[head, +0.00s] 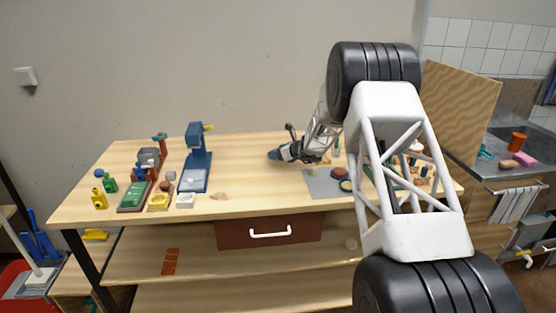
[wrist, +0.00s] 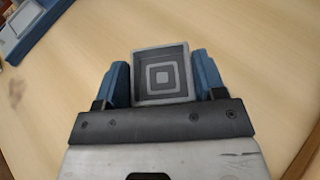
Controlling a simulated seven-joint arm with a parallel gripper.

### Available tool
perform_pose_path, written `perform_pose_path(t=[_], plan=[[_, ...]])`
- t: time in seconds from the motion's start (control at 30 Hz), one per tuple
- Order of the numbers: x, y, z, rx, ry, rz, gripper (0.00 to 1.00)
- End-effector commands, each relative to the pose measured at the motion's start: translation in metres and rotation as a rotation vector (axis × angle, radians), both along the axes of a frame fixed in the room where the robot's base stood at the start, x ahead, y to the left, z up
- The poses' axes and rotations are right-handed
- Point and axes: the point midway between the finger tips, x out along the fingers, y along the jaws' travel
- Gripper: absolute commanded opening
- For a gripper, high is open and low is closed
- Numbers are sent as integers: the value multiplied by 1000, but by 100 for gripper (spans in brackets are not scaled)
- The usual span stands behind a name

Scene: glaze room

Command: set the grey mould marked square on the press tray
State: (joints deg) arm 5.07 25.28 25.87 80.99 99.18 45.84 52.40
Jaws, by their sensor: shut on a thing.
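In the wrist view my gripper (wrist: 163,80) has its two blue fingers shut on the grey mould (wrist: 160,57), whose top face carries nested squares. The mould sits between the fingertips, above bare wood. In the head view my gripper (head: 273,155) is above the workbench, right of the blue press (head: 195,145); the mould is too small to make out there. The press has a flat blue tray-like base (head: 194,184) with a pale rim. A blue edge (wrist: 32,22) at the wrist view's upper left looks like that base.
Left of the press are a green tray (head: 135,196), a yellow dish (head: 158,202), a white dish (head: 186,201) and small coloured pieces. A grey mat (head: 322,188) with a dark red disc (head: 340,173) lies on the right. The bench (head: 250,198) between press and mat is mostly clear.

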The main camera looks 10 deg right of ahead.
Motion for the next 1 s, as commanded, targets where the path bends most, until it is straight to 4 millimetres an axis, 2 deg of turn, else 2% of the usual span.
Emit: perform_pose_path(t=[0.17,0.53,0.83,1.0], plan=[[7,0,-1,0,0,0,39],[8,0,-2,1,1,0,39],[8,0,-29,1,2,-1,39],[8,0,-36,0,0,-1,39]])
